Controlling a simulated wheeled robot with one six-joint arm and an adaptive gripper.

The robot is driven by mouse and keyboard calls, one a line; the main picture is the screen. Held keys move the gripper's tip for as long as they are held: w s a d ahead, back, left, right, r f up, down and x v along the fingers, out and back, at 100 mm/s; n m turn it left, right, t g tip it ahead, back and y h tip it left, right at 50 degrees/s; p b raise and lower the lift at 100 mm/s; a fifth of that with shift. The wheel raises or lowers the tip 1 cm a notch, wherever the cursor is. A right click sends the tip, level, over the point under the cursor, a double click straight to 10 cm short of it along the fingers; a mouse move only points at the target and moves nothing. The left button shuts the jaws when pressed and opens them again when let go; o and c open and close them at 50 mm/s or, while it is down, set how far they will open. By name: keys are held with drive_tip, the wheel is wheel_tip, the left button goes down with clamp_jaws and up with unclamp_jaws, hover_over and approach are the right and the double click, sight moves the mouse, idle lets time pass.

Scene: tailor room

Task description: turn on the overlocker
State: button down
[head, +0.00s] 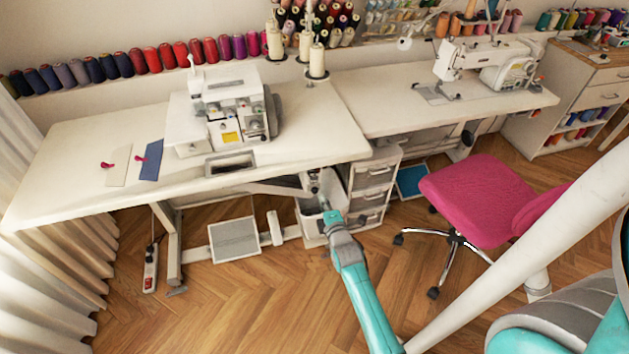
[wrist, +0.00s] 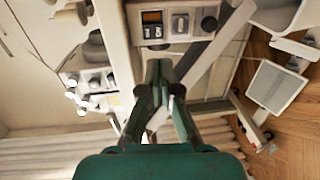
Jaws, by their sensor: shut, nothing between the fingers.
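The overlocker (head: 228,112) is a white machine on the left table (head: 75,190) in the head view. It shows partly at the left of the wrist view (wrist: 95,82). A small control box (wrist: 178,22) with an orange-and-black switch (wrist: 152,17), grey buttons and a dark round knob (wrist: 209,23) is at the top of the wrist view. My gripper (wrist: 159,64) is shut and empty, its fingertips pointing toward this box. I see no clear contact, and the gap is hard to judge. In the head view my gripper (head: 326,203) is below the table's front edge.
A white drawer unit (head: 373,188) stands just right of my gripper. A pink chair (head: 480,197) is farther right. A foot pedal (head: 234,240) and a power strip (head: 150,268) are below the table.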

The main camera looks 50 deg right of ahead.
sight(312, 175)
drive_tip(key=x, duration=1)
drive_tip(key=shift+w+d, duration=0.15)
drive_tip(key=shift+w, duration=0.05)
drive_tip(key=shift+f, duration=0.1)
drive_tip(key=shift+w+d, duration=0.15)
drive_tip(key=shift+w, duration=0.05)
drive_tip(key=shift+s, duration=0.1)
drive_tip(key=shift+s+a+f, duration=0.1)
drive_tip(key=shift+s+a, duration=0.1)
drive_tip(key=shift+a, duration=0.05)
drive_tip(key=f+v, duration=0.3)
drive_tip(key=v, duration=1)
drive_tip(key=shift+s+a+f, duration=0.1)
drive_tip(key=shift+f, duration=0.05)
